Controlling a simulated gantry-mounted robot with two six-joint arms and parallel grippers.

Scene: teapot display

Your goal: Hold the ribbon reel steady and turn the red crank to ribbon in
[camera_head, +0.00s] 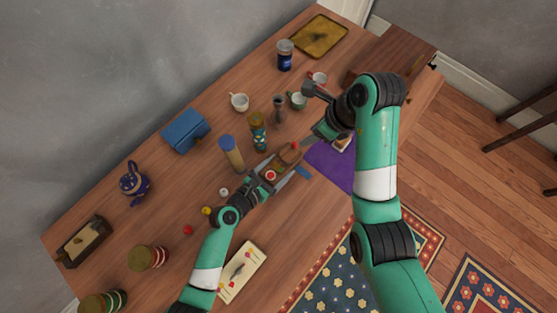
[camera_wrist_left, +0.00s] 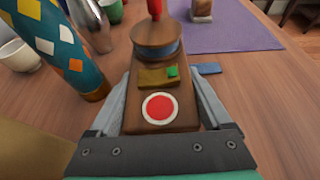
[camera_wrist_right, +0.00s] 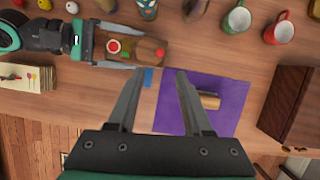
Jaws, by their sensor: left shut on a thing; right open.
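The ribbon reel (camera_head: 267,177) is a small wooden box with a round drum, a red button and a green square on top. It also shows in the left wrist view (camera_wrist_left: 175,125). The red crank knob (camera_wrist_left: 156,8) stands upright at its far end, and shows in the right wrist view (camera_wrist_right: 160,53). A short blue ribbon (camera_wrist_left: 208,68) sticks out from its right side. My left gripper (camera_wrist_left: 165,88) is shut on the sides of the box. My right gripper (camera_wrist_right: 157,75) is open and empty, above the table to the right of the crank, near the ribbon.
A purple mat (camera_wrist_right: 228,100) with a small wooden item lies right of the reel. A patterned cylinder (camera_head: 258,130), a yellow-and-blue cylinder (camera_head: 231,155) and several cups stand behind.

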